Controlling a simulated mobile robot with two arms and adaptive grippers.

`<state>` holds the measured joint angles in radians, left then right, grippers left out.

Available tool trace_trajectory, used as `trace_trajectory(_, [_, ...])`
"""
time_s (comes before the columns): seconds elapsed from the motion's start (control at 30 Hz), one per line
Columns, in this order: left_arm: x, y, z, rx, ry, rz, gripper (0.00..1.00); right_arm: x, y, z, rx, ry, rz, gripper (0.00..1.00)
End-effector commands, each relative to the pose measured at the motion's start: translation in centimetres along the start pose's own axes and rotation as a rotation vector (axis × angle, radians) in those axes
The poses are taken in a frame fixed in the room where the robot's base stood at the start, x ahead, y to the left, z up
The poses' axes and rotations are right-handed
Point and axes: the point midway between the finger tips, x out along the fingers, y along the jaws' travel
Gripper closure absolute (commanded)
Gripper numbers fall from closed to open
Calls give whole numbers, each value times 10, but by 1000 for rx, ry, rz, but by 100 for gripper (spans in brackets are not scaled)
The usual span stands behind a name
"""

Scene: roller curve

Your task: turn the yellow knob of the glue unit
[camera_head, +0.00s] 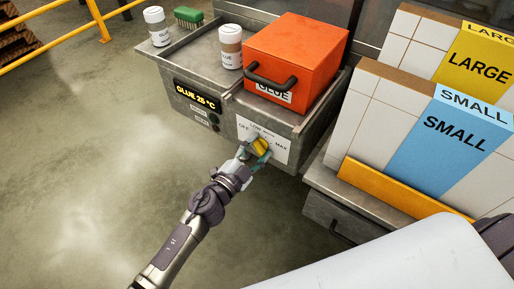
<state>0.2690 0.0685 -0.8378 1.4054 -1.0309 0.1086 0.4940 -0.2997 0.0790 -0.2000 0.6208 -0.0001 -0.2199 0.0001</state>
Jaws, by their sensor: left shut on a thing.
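The glue unit (228,109) is a grey metal box with an orange lidded tank (296,52) on top, marked GLUE. Its front display (197,97) reads GLUE 25 °C. The yellow knob (261,145) sits on a white dial plate (279,147) marked OFF, LOW and MAX. My left gripper (258,148) reaches up from below and is shut on the knob. Its fingers hide part of the knob, so I cannot tell its exact setting. My right gripper is not in view.
Two white jars, one at the left (157,26) and one nearer the tank (229,46), and a green brush (188,17) stand on the unit. At right are the SMALL (455,131) and LARGE (478,66) stacks. A yellow railing (100,22) is at upper left. Floor at left is clear.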

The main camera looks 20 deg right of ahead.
Motion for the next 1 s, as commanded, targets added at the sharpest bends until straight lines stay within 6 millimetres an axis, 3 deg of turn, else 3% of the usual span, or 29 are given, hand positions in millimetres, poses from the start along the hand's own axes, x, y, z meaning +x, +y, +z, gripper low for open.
trace_trajectory(0.5, [0, 3, 1, 357, -1, 1, 81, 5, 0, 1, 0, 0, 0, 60])
trace_trajectory(1.0, [0, 3, 1, 444, 0, 2, 81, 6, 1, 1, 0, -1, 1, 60])
